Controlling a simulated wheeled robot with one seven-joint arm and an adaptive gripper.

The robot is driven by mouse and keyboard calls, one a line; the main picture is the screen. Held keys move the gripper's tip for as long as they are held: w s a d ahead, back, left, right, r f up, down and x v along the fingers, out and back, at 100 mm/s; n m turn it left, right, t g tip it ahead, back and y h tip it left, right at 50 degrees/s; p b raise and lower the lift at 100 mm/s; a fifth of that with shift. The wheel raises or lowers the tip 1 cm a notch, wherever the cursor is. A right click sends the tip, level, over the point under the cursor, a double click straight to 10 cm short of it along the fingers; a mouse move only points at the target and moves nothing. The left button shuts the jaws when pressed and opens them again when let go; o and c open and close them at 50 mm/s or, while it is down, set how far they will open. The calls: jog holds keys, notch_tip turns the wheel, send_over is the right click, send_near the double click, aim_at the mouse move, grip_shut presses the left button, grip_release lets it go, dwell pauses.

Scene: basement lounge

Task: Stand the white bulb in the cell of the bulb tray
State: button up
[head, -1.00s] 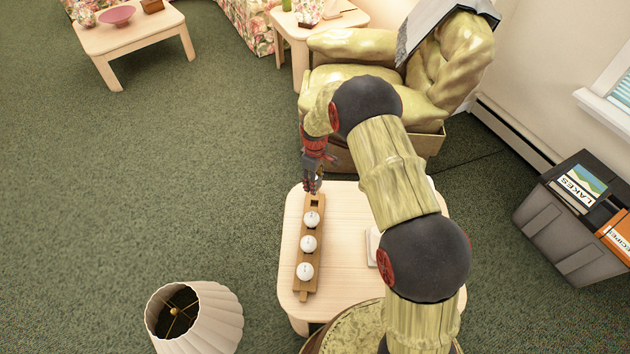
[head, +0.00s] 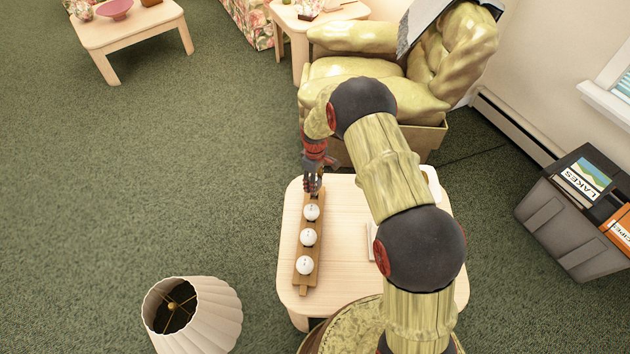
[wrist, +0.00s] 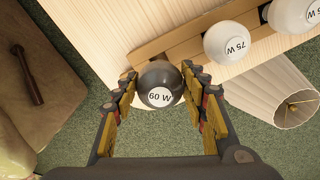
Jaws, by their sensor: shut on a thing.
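My gripper (head: 312,188) is at the far end of the wooden bulb tray (head: 303,289), over its end cell. It is shut on a round bulb (wrist: 159,88) marked "60 W". This bulb looks dark grey, not white, and sits between the fingers in the wrist view. The fingers hide the end cell in the head view, so I cannot tell whether the bulb's base is inside it. Three white bulbs stand in the other cells: one near the gripper (head: 312,212), one in the middle (head: 308,237) and one at the near end (head: 305,265).
The tray lies along the left side of a pale wooden table (head: 345,265). A pale flat item (head: 371,240) lies partly behind my arm. An armchair (head: 375,95) stands beyond the table, and a pleated lampshade (head: 212,312) at the lower left.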

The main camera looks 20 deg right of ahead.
jog(key=shift+f+b, duration=0.75)
jog(key=shift+f, duration=1.05)
jog(key=o, duration=1.1)
notch_tip(320, 180, up, 12)
